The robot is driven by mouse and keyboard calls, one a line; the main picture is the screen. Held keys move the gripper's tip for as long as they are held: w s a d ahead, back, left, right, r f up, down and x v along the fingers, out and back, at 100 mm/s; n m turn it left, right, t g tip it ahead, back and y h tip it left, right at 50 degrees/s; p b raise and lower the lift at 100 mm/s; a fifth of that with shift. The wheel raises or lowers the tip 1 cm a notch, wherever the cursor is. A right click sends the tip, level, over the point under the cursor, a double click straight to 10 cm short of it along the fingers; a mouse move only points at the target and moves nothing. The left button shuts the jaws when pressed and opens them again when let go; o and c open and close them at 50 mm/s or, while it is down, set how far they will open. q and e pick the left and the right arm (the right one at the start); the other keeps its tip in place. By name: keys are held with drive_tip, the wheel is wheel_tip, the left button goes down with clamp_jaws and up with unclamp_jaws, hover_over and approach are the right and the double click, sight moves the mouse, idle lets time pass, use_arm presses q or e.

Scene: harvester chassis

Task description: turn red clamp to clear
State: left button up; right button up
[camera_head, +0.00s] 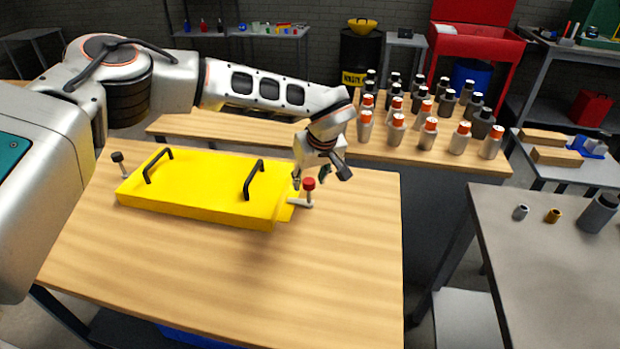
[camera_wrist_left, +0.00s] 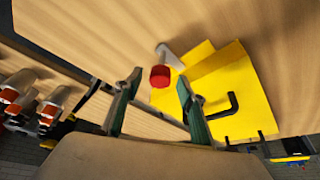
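The red clamp (camera_head: 309,185) stands at the right end of the yellow panel (camera_head: 215,183) on the wooden table, with a grey base at the panel's edge tab. In the left wrist view its red knob (camera_wrist_left: 160,76) shows beyond the fingertips, between the two fingers. My left gripper (camera_head: 311,178) is open, close above and around the knob in the head view; whether it touches cannot be told. The fingers also show apart in the left wrist view (camera_wrist_left: 158,92). A black-topped clamp (camera_head: 118,158) stands at the panel's left end. My right gripper is not in view.
The panel has two black handles (camera_head: 254,180). Several orange- and black-capped bottles (camera_head: 428,131) stand on the table behind. A grey table (camera_head: 560,270) with small parts is on the right. The wooden table's front (camera_head: 250,290) is clear.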

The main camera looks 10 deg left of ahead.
use_arm(q)
drive_tip(key=c, duration=1.1)
